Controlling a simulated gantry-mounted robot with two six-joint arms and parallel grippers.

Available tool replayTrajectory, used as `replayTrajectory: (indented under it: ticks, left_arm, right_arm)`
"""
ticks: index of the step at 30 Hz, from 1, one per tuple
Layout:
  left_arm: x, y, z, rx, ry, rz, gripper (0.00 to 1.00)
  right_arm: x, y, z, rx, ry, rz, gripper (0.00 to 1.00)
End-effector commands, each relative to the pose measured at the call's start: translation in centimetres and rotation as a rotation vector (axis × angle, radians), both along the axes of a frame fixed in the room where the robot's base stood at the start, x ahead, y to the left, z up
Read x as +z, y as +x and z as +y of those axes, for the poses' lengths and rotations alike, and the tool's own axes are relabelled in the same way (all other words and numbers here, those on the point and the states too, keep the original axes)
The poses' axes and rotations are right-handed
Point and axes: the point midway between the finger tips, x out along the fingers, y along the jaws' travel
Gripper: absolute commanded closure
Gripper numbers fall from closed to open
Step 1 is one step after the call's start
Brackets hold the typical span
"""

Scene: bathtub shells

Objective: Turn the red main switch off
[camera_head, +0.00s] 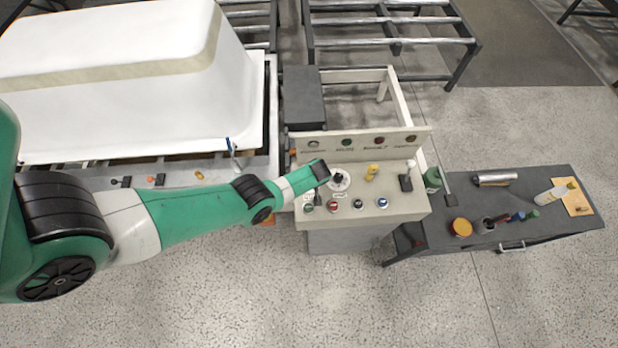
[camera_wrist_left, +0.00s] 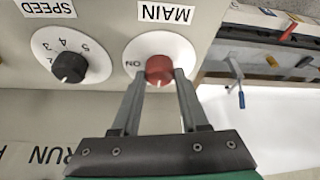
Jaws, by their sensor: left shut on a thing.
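The red main switch (camera_wrist_left: 159,66) is a round knob on a white disc under the label MAIN, which appears upside down in the left wrist view. My left gripper (camera_wrist_left: 160,84) is shut on this knob, one finger on each side. In the head view my left gripper (camera_head: 319,172) is at the left part of the control console (camera_head: 393,203), and the arm hides the main switch there. My right gripper is not in view.
A black speed knob (camera_wrist_left: 69,67) on a white dial is close beside the main switch. A white tub shell (camera_head: 130,105) stands left; a dark tool table (camera_head: 532,224) stands right.

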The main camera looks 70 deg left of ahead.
Motion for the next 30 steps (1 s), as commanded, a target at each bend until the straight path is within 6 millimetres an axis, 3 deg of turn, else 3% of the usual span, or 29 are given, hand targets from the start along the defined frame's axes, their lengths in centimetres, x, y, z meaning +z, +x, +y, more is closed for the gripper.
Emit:
replayTrajectory:
  ticks: [19, 20, 21, 24, 30]
  left_arm:
    - [-0.08, -0.04, -0.05, 0.056, -0.001, -0.001, 1.0]
    - [-0.08, -0.04, -0.05, 0.056, -0.001, -0.001, 0.53]
    - [-0.08, -0.04, -0.05, 0.056, -0.001, -0.001, 0.45]
    - [-0.06, -0.04, -0.04, 0.056, -0.001, -0.001, 0.27]
    - [-0.03, -0.02, -0.04, 0.055, -0.001, -0.001, 0.26]
  right_arm:
    - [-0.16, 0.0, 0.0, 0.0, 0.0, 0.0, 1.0]
    - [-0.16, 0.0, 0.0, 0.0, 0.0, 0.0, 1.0]
    - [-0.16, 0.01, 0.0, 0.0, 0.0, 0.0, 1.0]
    - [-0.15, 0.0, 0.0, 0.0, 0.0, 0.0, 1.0]
    - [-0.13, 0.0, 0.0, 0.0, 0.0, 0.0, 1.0]
